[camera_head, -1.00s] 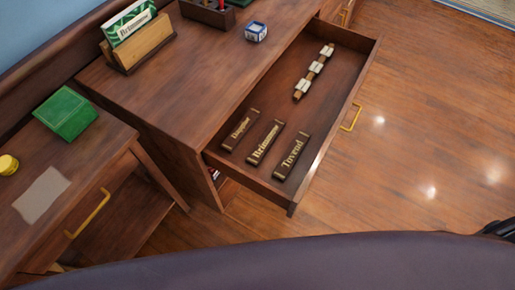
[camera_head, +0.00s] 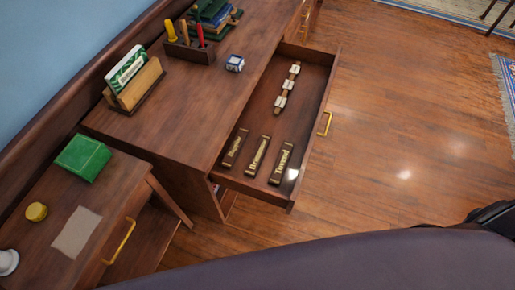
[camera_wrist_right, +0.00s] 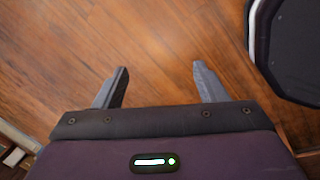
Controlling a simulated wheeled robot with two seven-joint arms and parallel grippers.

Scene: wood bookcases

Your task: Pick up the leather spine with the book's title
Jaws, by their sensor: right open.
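Three dark leather spines with gold lettering lie side by side in the open drawer (camera_head: 300,110). The left spine (camera_head: 235,147) has a title too small to read surely. The middle spine (camera_head: 257,156) appears to read "Brimmow", and the right spine (camera_head: 280,163) "Tovend". A green and white book (camera_head: 127,66) stands in a wooden holder (camera_head: 136,88) on the desk; its title looked like "Brimmow" in the earlier head view. My right gripper (camera_wrist_right: 160,72) is open and empty above bare floor in the right wrist view. My left gripper is not in view.
Several pale blocks on a strip (camera_head: 287,89) lie at the drawer's far end. A pen box (camera_head: 190,48) and a blue-white cube (camera_head: 235,63) stand on the desk. A lower side table (camera_head: 125,185) holds a green box (camera_head: 82,157). Floor right of the drawer is clear.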

